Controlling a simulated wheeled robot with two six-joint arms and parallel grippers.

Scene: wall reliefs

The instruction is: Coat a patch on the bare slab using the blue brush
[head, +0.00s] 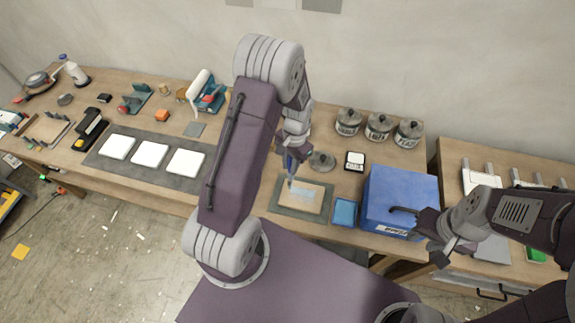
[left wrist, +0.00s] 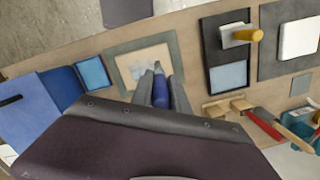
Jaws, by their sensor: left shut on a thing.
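My left gripper (head: 288,157) is shut on the blue brush (head: 290,166), which points down over the slab; in the left wrist view the brush handle (left wrist: 160,88) sits between the fingers (left wrist: 161,94). The tan slab (head: 308,204) lies on a grey mat and also shows in the left wrist view (left wrist: 131,63). A pale blue patch (head: 303,193) covers part of its face. The brush tip is at the patch's left end; I cannot tell whether it touches. My right gripper (head: 445,246) is at the right, in front of the blue box; its jaw opening is unclear.
A small blue tray (head: 345,211) is right of the slab, next to the large blue box (head: 402,193). Several lidded jars (head: 378,127) stand behind. White tiles (head: 150,155) lie on a dark mat at left. The bench's front edge is close to the slab.

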